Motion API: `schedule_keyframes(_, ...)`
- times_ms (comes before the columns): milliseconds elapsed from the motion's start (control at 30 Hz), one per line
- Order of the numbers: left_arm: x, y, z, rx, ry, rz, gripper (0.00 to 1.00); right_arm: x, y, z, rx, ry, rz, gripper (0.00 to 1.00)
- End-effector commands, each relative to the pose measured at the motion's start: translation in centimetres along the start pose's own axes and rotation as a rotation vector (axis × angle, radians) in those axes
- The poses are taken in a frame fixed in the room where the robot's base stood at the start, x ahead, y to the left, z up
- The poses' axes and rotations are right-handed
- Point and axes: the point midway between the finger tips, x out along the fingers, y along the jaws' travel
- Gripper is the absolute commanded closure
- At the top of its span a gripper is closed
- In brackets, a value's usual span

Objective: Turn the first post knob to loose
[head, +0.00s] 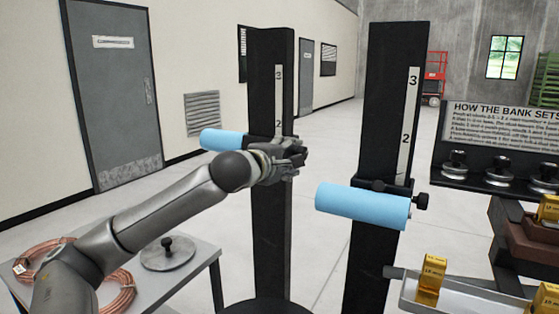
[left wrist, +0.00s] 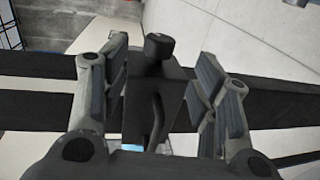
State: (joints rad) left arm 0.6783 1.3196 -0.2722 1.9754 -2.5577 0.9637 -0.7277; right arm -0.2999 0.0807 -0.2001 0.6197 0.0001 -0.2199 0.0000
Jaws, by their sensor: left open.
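Two black posts stand upright, a left post (head: 268,220) and a right post (head: 375,130), each with a numbered scale strip. A blue cylinder (head: 222,140) sits at the left post, and another blue cylinder (head: 362,206) at the right post. The right post's black knob (head: 421,201) sticks out to the right. My left gripper (head: 290,158) is at the left post and hides its knob in the head view. In the left wrist view, my open left gripper (left wrist: 160,80) has its fingers on either side of a black knob (left wrist: 159,46), with gaps visible. My right gripper is out of view.
A grey table (head: 190,262) at lower left holds a copper coil (head: 122,290) and a round plate with a small knob (head: 167,254). At right are a sign board (head: 505,115), several knobbed weights (head: 497,174), and a tray (head: 460,309) with yellow blocks (head: 430,280).

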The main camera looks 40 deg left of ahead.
Motion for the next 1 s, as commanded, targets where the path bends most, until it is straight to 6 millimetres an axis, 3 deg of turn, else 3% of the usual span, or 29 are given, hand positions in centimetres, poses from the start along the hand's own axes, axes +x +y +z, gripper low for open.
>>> schedule_keyframes(133,-2.2,-0.1,0.1,0.010,0.000,-0.003,0.44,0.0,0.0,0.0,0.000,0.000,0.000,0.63)
schedule_keyframes(400,-3.8,0.1,-0.5,0.004,0.011,0.004,0.44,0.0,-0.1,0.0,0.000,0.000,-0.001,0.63)
schedule_keyframes(1000,-5.0,0.0,0.1,0.001,-0.002,-0.001,0.44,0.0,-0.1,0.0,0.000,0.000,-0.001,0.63)
